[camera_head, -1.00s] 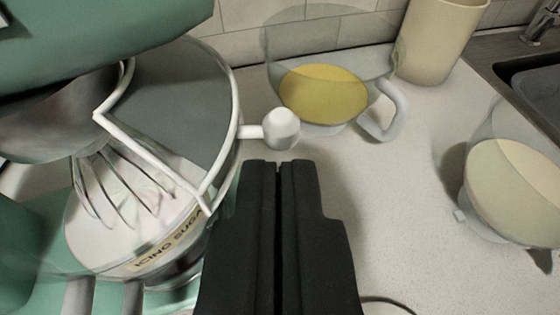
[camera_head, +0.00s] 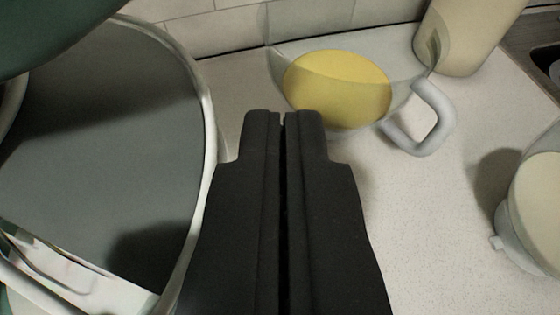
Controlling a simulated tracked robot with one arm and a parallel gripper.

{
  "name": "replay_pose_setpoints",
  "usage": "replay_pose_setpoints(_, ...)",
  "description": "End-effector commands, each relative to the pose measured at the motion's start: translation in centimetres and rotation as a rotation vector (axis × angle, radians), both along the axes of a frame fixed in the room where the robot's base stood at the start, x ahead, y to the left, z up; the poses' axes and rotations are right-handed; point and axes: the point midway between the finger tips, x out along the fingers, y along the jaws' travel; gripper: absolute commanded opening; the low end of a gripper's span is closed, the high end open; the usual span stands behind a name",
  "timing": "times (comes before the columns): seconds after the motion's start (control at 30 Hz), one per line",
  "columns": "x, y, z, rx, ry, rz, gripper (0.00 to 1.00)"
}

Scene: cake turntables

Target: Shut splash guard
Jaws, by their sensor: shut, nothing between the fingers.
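The splash guard (camera_head: 110,130) fills the left side of the view. It is a dark grey panel inside a white rim, below the green mixer head (camera_head: 50,25). A gap on its near left shows part of the pale bowl contents (camera_head: 75,280). My gripper (camera_head: 283,117) is shut and empty, just right of the guard's rim (camera_head: 210,150). The guard's round white knob is not visible; my gripper covers the area to the right of the rim. I cannot tell whether the gripper touches the guard.
A clear jug with yellow contents (camera_head: 338,85) stands beyond my fingertips, its handle (camera_head: 440,120) to the right. A beige canister (camera_head: 465,35) stands behind it. Another clear vessel with cream contents (camera_head: 540,205) is at the right edge. The counter (camera_head: 430,230) between is clear.

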Motion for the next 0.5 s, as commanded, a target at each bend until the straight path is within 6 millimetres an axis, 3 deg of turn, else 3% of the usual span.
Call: replay_pose_setpoints(0.5,1.01,-0.08,-0.52,0.001,0.001,-0.001,0.00)
